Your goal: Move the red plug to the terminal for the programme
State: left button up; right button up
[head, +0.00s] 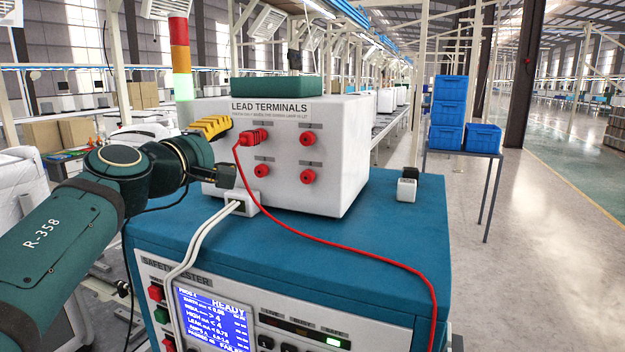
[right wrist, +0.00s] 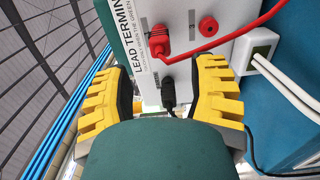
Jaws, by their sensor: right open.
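The red plug (head: 250,138) sits in the upper left terminal of the white LEAD TERMINALS box (head: 345,150). Its red cable hangs over the blue tester. Red sockets show empty at upper right (head: 308,138), lower left (head: 262,170) and lower right (head: 307,176). My right gripper (head: 219,150) is open at the box's left side, left of the plug. In the right wrist view its yellow fingers (right wrist: 165,85) stand apart around a black plug (right wrist: 168,94); contact cannot be told. The red plug (right wrist: 158,42) is just beyond them. My left gripper is out of view.
The tester's screen (head: 212,322) reads READY, with smaller lines; a green panel lamp (head: 335,342) is lit. A white cable block (head: 240,203) stands before the terminal box. A small black-and-white object (head: 407,186) stands at right. The stack light's bottom segment (head: 182,87) glows pale green.

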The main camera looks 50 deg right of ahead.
aim_at(244, 141)
dwell(0.3)
jog(key=shift+p+x, duration=0.35)
jog(key=shift+x, duration=4.15)
jog(key=shift+o, duration=0.2)
grip_shut()
jog(key=shift+a, duration=0.1)
jog(key=shift+a+f, duration=0.1)
jog(key=shift+a, duration=0.1)
jog(key=shift+b+v, duration=0.35)
jog(key=shift+v, duration=2.4)
jog(key=shift+s, duration=0.1)
